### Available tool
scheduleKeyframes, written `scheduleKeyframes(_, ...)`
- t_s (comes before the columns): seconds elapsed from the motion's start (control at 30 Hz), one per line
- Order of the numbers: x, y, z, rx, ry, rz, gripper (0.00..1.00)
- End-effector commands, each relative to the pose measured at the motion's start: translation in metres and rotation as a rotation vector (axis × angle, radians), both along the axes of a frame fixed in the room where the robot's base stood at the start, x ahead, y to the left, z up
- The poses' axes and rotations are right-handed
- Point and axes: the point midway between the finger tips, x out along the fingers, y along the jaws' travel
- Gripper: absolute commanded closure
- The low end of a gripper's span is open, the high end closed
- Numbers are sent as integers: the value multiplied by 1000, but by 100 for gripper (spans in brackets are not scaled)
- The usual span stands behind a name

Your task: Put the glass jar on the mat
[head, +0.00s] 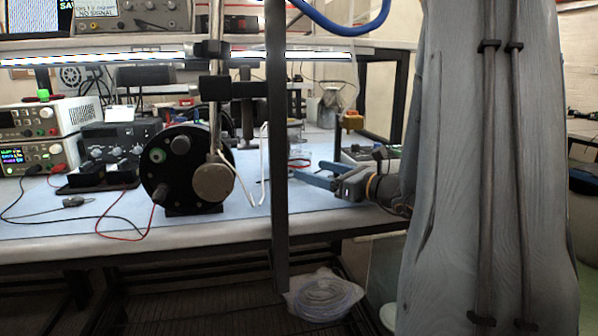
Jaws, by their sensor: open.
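My gripper (311,174) reaches in from the right, low over the blue bench top. Its two blue fingers point left and are spread apart, with no object seen between them. The dark upright post partly hides the fingertip area. A clear, glass-like vessel (297,143) shows just behind and beyond the fingers, partly cut off by the post; it looks like the glass jar, but its outline is faint. A gap between it and the fingers cannot be judged. I cannot make out a separate mat.
The dark post (277,190) stands in front of the bench (240,222). A black round device (172,172) with a metal rod stands left of it. Power supplies (35,135) and red and black cables lie further left. A small orange-brown block (352,120) stands behind my gripper.

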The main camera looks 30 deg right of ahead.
Motion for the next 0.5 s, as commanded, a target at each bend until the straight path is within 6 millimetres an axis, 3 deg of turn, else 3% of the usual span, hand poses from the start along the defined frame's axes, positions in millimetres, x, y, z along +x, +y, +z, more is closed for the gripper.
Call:
scheduleKeyframes(0.23,33,12,2,0,0,2,28)
scheduleKeyframes(0.5,40,13,2,0,0,-1,28)
